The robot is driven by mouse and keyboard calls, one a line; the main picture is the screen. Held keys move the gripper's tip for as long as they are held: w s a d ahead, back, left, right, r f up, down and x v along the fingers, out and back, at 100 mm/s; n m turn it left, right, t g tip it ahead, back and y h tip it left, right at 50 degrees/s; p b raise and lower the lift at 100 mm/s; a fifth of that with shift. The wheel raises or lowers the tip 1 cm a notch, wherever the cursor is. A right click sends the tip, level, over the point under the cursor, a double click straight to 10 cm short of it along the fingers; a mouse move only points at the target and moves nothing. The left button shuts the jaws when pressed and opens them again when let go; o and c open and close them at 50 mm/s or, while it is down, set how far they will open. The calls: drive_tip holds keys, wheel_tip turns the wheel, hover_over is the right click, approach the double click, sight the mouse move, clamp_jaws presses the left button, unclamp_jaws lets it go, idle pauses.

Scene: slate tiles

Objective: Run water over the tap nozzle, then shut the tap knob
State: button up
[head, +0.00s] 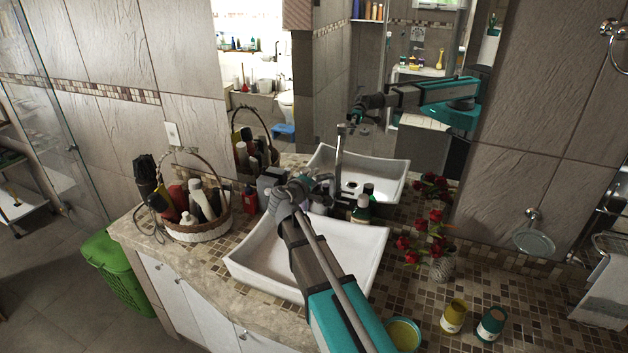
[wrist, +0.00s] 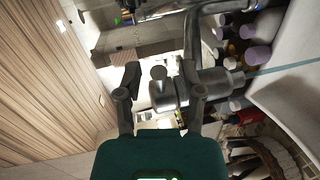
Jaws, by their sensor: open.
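A grey metal tap (head: 339,155) stands at the back of the white sink (head: 352,255), by the mirror, in the head view. In the wrist view the tap body (wrist: 218,84) lies across the middle right, with its pipe curving away at the top. The tap knob (wrist: 164,96) shows between the two fingers of my gripper (wrist: 160,78). My gripper is open, one finger on each side of the knob; I cannot tell whether either touches it. In the head view my gripper (head: 310,185) hides the tap's lower part. I see no clear water stream.
A wicker basket (head: 203,232) of bottles stands left of the sink. Several jars are at the front right. The mirror repeats the sink and my arm.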

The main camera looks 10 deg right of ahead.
drive_tip(key=shift+c, duration=0.3)
clamp_jaws()
drive_tip(key=shift+w+d+n+t+y, duration=0.1)
drive_tip(key=shift+d+n+t+y, duration=0.15)
drive_tip(key=shift+n+t+y, duration=0.45)
drive_tip(key=shift+w+d+n+t+y, duration=0.1)
drive_tip(key=shift+d+n+t+y, duration=0.1)
drive_tip(key=shift+n+y, duration=0.5)
drive_tip(key=shift+w+d+n+t+y, duration=0.15)
drive_tip(key=shift+n+y, duration=0.2)
drive_tip(key=shift+y, duration=0.2)
drive_tip(key=shift+w+d+n+t+y, duration=0.1)
drive_tip(key=shift+n+t+y, duration=0.15)
drive_tip(key=shift+y, duration=0.35)
drive_tip(key=shift+w+d+n+t+y, duration=0.1)
drive_tip(key=shift+n+y, duration=0.3)
drive_tip(key=shift+y, duration=0.15)
drive_tip(key=shift+w+n+y, duration=0.1)
drive_tip(key=shift+n+y, duration=0.3)
drive_tip(key=shift+o, duration=0.3)
unclamp_jaws()
